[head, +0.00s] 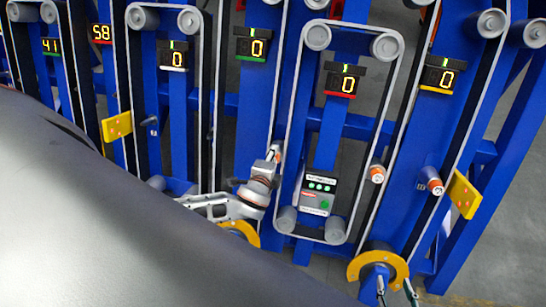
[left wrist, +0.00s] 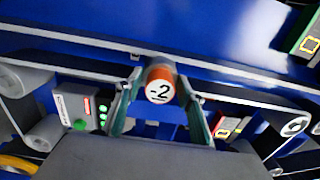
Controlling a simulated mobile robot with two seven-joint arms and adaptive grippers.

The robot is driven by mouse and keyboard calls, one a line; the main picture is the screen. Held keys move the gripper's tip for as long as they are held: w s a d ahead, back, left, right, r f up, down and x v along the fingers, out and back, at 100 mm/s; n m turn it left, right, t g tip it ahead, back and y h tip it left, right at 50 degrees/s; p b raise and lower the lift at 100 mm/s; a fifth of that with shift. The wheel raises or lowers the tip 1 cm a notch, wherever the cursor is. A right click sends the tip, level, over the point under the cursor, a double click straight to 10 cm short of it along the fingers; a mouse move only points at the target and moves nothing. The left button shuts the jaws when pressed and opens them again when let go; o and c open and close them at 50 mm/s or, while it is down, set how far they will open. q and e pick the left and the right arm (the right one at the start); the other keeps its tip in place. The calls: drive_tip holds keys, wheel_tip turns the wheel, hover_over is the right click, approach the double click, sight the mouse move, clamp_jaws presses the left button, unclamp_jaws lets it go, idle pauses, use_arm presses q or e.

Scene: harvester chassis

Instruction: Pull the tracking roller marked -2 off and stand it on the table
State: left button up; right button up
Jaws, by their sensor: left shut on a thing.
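The tracking roller marked -2 (left wrist: 160,88) shows in the left wrist view, with a white face and an orange rim. My left gripper (left wrist: 160,100) has its two green-padded fingers on either side of it and is shut on it. In the head view my left gripper (head: 275,155) is at the belt frame, and the roller is mostly hidden there. I cannot tell whether the roller still sits on its pin. My right gripper (head: 396,288) shows only its fingertips at the bottom edge, apart and empty. The table is not in view.
Blue uprights carry belts over grey pulleys (head: 317,37). A control box (head: 318,193) with green buttons is right of my left gripper. Two orange-rimmed rollers (head: 377,173) (head: 432,181) are further right. A yellow ring-shaped part (head: 378,259) is near my right gripper.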

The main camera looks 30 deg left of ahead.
use_arm(q)
drive_tip(key=p+v, duration=0.5)
drive_tip(key=v, duration=0.2)
drive_tip(key=shift+r, duration=0.3)
idle(1.2)
drive_tip(key=shift+s, duration=0.15)
idle(0.6)
